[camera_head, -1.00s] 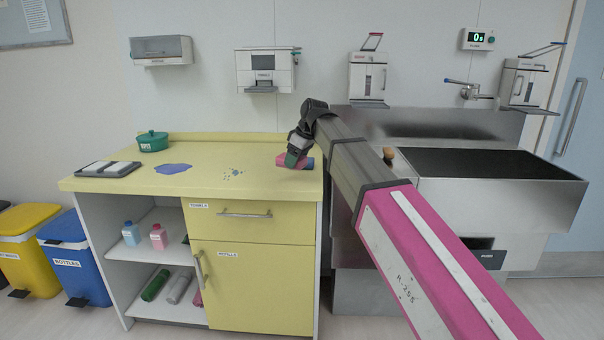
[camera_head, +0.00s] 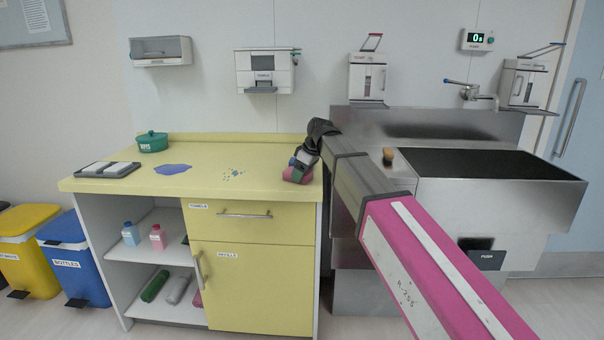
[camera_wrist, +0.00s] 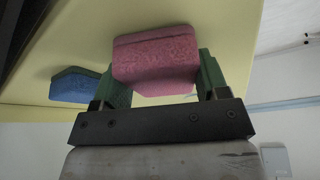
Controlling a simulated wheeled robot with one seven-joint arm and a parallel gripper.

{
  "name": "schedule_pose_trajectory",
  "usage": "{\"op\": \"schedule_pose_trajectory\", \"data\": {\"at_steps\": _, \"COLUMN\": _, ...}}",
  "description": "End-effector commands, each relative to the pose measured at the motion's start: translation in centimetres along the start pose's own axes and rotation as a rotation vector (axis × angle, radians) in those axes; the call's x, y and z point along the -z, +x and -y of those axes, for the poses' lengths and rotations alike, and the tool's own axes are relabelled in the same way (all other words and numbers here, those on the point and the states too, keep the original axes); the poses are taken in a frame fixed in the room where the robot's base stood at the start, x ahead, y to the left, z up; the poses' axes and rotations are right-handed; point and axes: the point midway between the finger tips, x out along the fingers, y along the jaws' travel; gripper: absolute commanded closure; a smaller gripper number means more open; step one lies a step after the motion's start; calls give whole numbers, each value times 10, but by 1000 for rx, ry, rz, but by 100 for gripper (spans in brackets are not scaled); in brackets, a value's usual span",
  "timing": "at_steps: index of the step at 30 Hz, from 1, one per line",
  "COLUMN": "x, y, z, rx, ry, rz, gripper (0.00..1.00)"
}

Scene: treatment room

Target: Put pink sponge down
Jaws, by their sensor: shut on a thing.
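The pink sponge (camera_wrist: 155,62) is between the green-padded fingers of my gripper (camera_wrist: 158,80) in the wrist view. My gripper is shut on it. In the head view the pink sponge (camera_head: 297,175) shows low at the right end of the yellow counter (camera_head: 225,150), with my gripper (camera_head: 301,166) over it. I cannot tell whether the sponge touches the counter. A blue sponge (camera_wrist: 74,88) with a dark top lies beside it in the wrist view, apart from the fingers.
A brush (camera_head: 388,156) lies by the steel sink (camera_head: 500,185). The counter's middle back is clear.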

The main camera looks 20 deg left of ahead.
Motion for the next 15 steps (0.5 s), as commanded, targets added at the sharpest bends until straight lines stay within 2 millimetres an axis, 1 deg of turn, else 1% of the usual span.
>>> {"op": "schedule_pose_trajectory", "data": {"at_steps": 2, "x": -1, "y": 2, "z": 0, "rx": 0, "ry": 0, "rz": 0, "gripper": 55}}
{"op": "schedule_pose_trajectory", "data": {"at_steps": 3, "x": -1, "y": 3, "z": 0, "rx": 0, "ry": 0, "rz": 0, "gripper": 29}}
{"op": "schedule_pose_trajectory", "data": {"at_steps": 5, "x": -1, "y": 2, "z": 0, "rx": 0, "ry": 0, "rz": 0, "gripper": 10}}
{"op": "schedule_pose_trajectory", "data": {"at_steps": 6, "x": -1, "y": 2, "z": 0, "rx": 0, "ry": 0, "rz": 0, "gripper": 7}}
{"op": "schedule_pose_trajectory", "data": {"at_steps": 15, "x": 0, "y": 1, "z": 0, "rx": 0, "ry": 0, "rz": 0, "gripper": 7}}
